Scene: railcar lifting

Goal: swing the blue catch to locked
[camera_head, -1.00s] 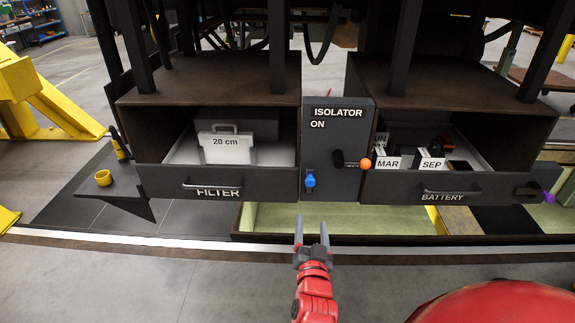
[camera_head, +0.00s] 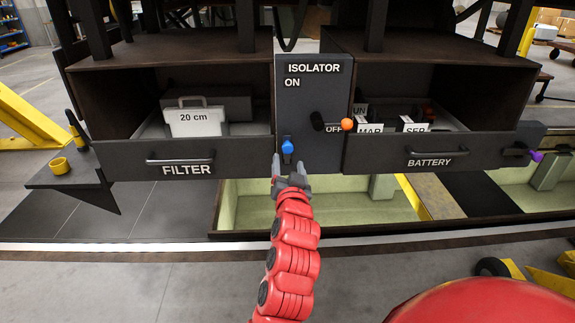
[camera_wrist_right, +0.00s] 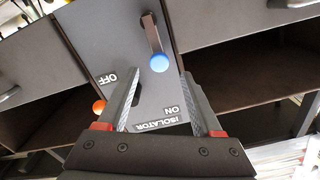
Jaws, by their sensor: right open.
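The blue catch (camera_head: 287,146) sits low on the front of the dark isolator panel (camera_head: 312,105), between the two drawers. In the right wrist view, which is upside down, the blue catch (camera_wrist_right: 158,62) is a round blue knob on a short dark lever. My right gripper (camera_head: 289,163) is open just below and in front of it. In the wrist view the fingers of the right gripper (camera_wrist_right: 161,78) spread to either side of the knob's line, and the knob shows just beyond the tips. Contact is not visible. My left gripper is not in view.
A black handle with an orange knob (camera_head: 347,124) points right beside the OFF label. The filter drawer (camera_head: 230,158) and battery drawer (camera_head: 385,158) flank the panel. A yellow cup (camera_head: 60,165) stands on a side shelf. A purple-ended catch (camera_head: 536,156) is at far right.

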